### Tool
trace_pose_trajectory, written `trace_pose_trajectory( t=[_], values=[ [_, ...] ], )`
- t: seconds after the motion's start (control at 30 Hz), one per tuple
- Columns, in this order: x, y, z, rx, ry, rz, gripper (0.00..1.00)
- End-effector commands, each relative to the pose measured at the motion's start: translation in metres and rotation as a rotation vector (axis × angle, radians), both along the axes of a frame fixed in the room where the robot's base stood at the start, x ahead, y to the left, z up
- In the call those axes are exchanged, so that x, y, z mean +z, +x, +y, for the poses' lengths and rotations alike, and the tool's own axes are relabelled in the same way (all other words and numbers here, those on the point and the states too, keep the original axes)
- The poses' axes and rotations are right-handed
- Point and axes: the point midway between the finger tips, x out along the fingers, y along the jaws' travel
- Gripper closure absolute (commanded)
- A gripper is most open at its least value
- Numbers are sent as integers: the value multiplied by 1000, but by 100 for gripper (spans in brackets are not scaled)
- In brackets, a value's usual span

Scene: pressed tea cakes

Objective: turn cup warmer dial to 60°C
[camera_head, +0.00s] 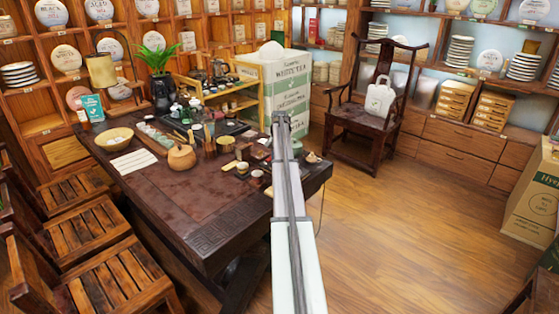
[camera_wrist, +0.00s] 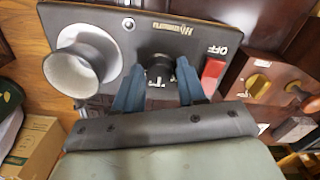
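I see no clear contact between fingers and dial. The dial's marks are partly hidden, and its setting cannot be read. A red switch (camera_wrist: 213,70) beside it is labelled OFF. In the head view my gripper (camera_head: 281,118) is over the right end of the tea table, and my arm hides the cup warmer.
A pale grey cup (camera_wrist: 82,60) stands at the left of the panel in the wrist view. The dark tea table (camera_head: 190,205) carries a round clay pot (camera_head: 181,157), a bowl (camera_head: 114,139) and several small items. Open floor (camera_head: 400,230) lies to the right.

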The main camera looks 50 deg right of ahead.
Motion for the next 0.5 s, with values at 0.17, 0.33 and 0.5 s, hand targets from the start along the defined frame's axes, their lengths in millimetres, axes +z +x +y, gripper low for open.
trace_pose_trajectory(
  t=[0.17, 0.33, 0.5],
  values=[
    [0, 0, 0, 0, 0, 0, 44],
    [0, 0, 0, 1, 0, 0, 44],
    [6, 0, 0, 1, 0, 0, 44]
  ],
)
